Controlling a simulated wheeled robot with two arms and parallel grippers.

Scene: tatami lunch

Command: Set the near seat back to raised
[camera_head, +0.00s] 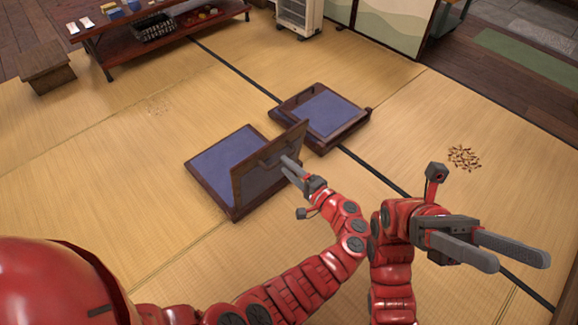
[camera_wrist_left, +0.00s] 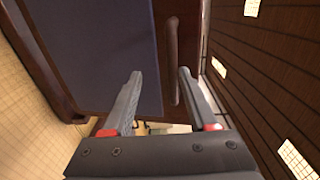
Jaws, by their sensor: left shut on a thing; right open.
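The near seat (camera_head: 215,165) is a low dark wooden floor chair with a blue cushion. Its dark seat back (camera_head: 262,180) stands up from the seat's right side, tilted; its exact angle is hard to tell. My left gripper (camera_head: 287,168) is at the back's upper part, shut on the handle bar (camera_head: 272,158). In the left wrist view, the bar (camera_wrist_left: 172,60) runs between the two fingers, with the blue cushion (camera_wrist_left: 105,50) to its left. My right gripper (camera_head: 515,250) is open and empty, held over the mat at the lower right, away from the seat.
A second blue-cushioned seat (camera_head: 328,112) lies just beyond the near seat's back, at the upper right. A low red-brown table (camera_head: 160,48) and a small wooden stool (camera_head: 45,72) stand at the back left. Brown bits (camera_head: 463,157) lie on the mat at right. Tatami at left is clear.

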